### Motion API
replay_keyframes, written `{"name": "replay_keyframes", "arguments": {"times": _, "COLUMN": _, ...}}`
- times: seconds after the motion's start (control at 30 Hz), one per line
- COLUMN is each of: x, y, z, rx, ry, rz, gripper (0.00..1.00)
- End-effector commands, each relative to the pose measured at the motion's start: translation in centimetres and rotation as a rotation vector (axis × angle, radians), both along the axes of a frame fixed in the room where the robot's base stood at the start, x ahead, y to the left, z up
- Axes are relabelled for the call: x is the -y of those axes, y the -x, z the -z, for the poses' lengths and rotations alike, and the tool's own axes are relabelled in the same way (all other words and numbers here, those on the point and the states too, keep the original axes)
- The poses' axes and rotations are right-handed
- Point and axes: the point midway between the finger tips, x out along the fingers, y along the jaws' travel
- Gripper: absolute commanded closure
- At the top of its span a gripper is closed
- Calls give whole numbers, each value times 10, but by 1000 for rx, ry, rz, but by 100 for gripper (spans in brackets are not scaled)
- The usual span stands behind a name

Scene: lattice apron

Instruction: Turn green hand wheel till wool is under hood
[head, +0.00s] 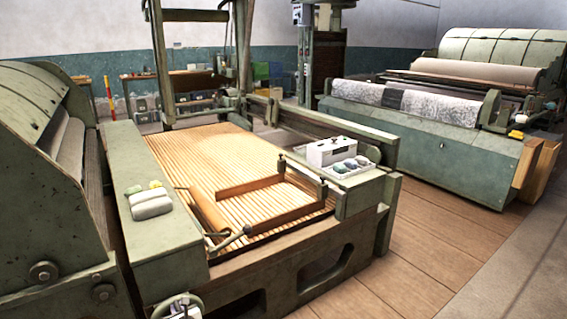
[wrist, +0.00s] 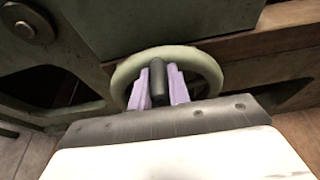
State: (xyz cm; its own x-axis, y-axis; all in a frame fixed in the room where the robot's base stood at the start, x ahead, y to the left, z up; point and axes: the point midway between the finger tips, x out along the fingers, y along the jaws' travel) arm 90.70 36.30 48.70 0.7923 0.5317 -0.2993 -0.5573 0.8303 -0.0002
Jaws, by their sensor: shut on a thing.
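In the head view the wheel (head: 165,307) shows at the bottom edge, partly cut off and covered by the gripper. The slatted lattice apron (head: 205,158) lies beyond. I cannot make out loose wool on its slats. A curved green cover (head: 28,95), perhaps the hood, stands at the left.
A wooden frame (head: 250,185) and a wooden roller (head: 208,212) lie over the apron's near end. A grey bundle (head: 151,204) rests on the green side ledge. A white box (head: 335,151) stands on the right side. Plank floor (head: 440,235) is clear between the machines.

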Motion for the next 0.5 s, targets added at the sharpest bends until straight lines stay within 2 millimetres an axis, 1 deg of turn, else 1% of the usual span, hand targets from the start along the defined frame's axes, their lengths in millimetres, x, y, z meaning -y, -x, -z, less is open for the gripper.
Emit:
{"name": "replay_keyframes", "arguments": {"times": 0.17, "x": 0, "y": 1, "z": 1, "rx": -2, "ry": 0, "rz": -1, "gripper": 98}}
{"name": "replay_keyframes", "arguments": {"times": 0.27, "x": 3, "y": -2, "z": 2, "rx": -1, "ry": -1, "rz": 0, "gripper": 98}}
{"name": "replay_keyframes", "arguments": {"times": 0.5, "x": 26, "y": -19, "z": 8, "rx": 3, "ry": -1, "rz": 1, "gripper": 98}}
